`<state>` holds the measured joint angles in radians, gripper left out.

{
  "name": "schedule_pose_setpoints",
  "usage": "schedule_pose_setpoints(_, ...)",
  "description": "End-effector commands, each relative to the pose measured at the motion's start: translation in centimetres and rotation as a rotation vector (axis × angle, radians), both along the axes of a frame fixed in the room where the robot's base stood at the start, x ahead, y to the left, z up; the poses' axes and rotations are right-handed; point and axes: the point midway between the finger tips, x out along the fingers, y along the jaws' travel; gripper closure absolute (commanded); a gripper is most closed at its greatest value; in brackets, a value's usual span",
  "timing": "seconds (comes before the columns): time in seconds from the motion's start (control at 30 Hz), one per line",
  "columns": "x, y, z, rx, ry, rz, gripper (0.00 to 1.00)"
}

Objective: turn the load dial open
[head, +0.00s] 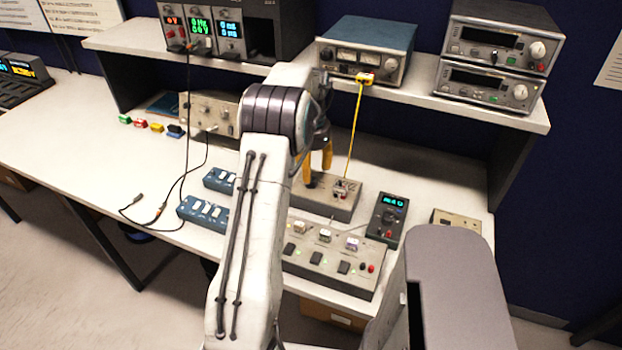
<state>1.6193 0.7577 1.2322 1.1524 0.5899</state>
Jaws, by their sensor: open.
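My gripper (317,174) shows past my white arm, its orange fingers spread apart and empty. It hangs over the bench near a small beige box (322,208) with a terminal block on top. The fingers appear above or just behind this box; I cannot tell whether they touch it. No dial marked as the load dial can be made out; labels are too small to read, and my arm hides part of the bench. A beige panel (330,262) with several black and white switches and red and black sockets lies in front of the box.
A yellow cable (354,130) runs from the blue meter unit (367,50) on the shelf (420,92) down to the box. A black meter (387,220) stands to the right. Blue switch boxes (203,213) and a black cable lie left. The bench's far left (60,150) is mostly clear.

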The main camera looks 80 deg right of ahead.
Motion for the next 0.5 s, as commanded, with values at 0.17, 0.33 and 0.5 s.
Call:
schedule_pose_setpoints(0.17,0.1,0.1,-2.2,0.002,0.0,0.002,0.47)
schedule_pose_setpoints(0.33,0.1,0.0,-3.6,0.001,0.0,0.002,0.47)
schedule_pose_setpoints(0.5,0.1,0.0,-4.4,0.001,0.0,0.002,0.47)
